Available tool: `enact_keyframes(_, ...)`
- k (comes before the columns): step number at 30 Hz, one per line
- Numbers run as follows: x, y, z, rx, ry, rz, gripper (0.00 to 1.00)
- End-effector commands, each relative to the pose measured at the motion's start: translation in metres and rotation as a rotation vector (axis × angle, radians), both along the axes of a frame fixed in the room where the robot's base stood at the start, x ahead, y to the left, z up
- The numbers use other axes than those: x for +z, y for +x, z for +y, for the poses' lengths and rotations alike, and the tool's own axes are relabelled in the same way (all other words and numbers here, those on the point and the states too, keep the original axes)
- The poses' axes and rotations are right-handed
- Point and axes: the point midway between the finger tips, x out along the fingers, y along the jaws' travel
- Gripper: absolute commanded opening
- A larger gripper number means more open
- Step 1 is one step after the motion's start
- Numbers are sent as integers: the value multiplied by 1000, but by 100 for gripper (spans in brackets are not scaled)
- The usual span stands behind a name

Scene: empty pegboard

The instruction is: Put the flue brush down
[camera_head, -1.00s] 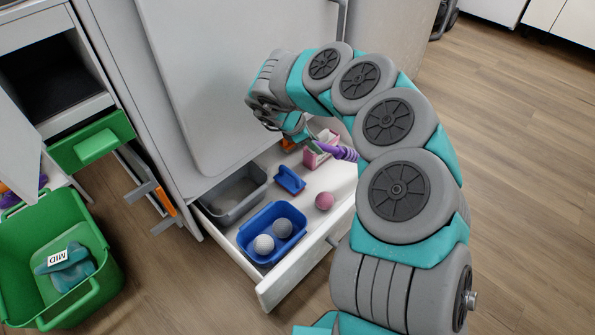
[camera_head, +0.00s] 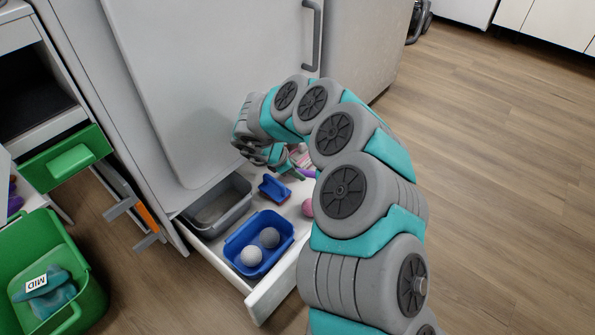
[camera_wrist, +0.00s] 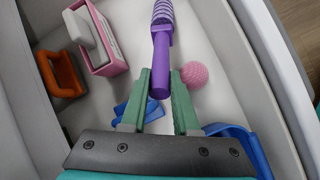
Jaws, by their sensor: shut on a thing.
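The flue brush is the purple rod with a ridged end; it shows in the wrist view (camera_wrist: 163,24) running away from my gripper (camera_wrist: 160,84). The two green fingers are shut on its smooth purple handle. In the head view, my gripper (camera_head: 284,160) is over the far right part of the open white drawer (camera_head: 262,300), and only a little of the purple brush (camera_head: 307,172) shows beside my arm. The brush is over or in the drawer; I cannot tell whether it touches the floor.
The drawer holds a grey bin (camera_head: 217,203), a blue bin (camera_head: 230,248) with two balls, a blue object (camera_head: 273,188) and a pink ball (camera_wrist: 193,74). A pink box (camera_wrist: 100,40) and an orange object (camera_wrist: 60,75) lie left of the brush. A green bin (camera_head: 90,290) stands left.

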Motion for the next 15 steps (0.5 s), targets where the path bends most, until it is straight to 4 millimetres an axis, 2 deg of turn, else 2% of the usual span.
enact_keyframes(1,-1,0,0,0,0,0,32)
enact_keyframes(8,0,0,0,0,0,0,58)
enact_keyframes(15,0,0,0,0,0,0,59)
